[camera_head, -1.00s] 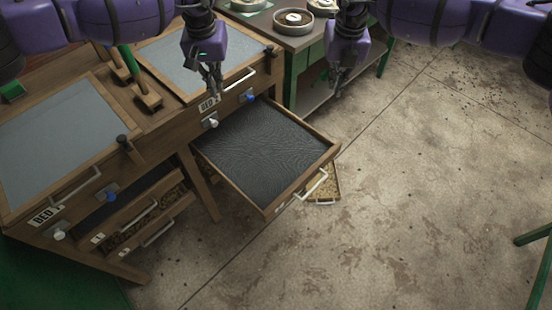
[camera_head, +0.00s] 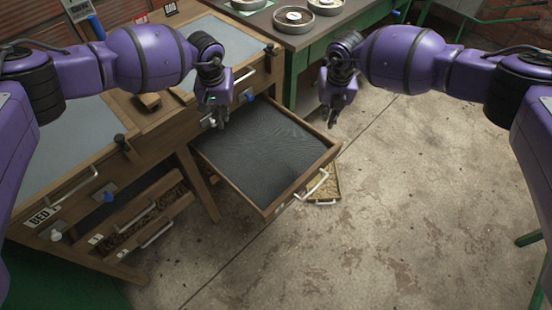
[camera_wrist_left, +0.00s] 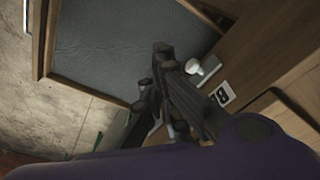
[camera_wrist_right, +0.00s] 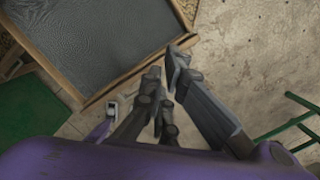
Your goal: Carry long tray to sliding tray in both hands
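A wide wooden tray with a dark mesh-like bottom (camera_head: 250,150) is pulled out from the bench, with a metal handle (camera_head: 312,187) on its front. It also shows in the left wrist view (camera_wrist_left: 110,45) and the right wrist view (camera_wrist_right: 90,40). I cannot tell which tray is the long tray. My left gripper (camera_head: 218,121) is empty with its fingers apart, over the tray's inner left end by the bench front. My right gripper (camera_head: 332,119) is empty with its fingers slightly apart, by the tray's far right corner. Neither holds a tray.
A lower tray of pale grains (camera_head: 328,188) shows beneath the pulled-out tray. Lower drawers (camera_head: 140,215) sit in the bench at left. A green table (camera_head: 300,40) with round dishes stands behind. The concrete floor at right (camera_head: 420,190) is mostly clear.

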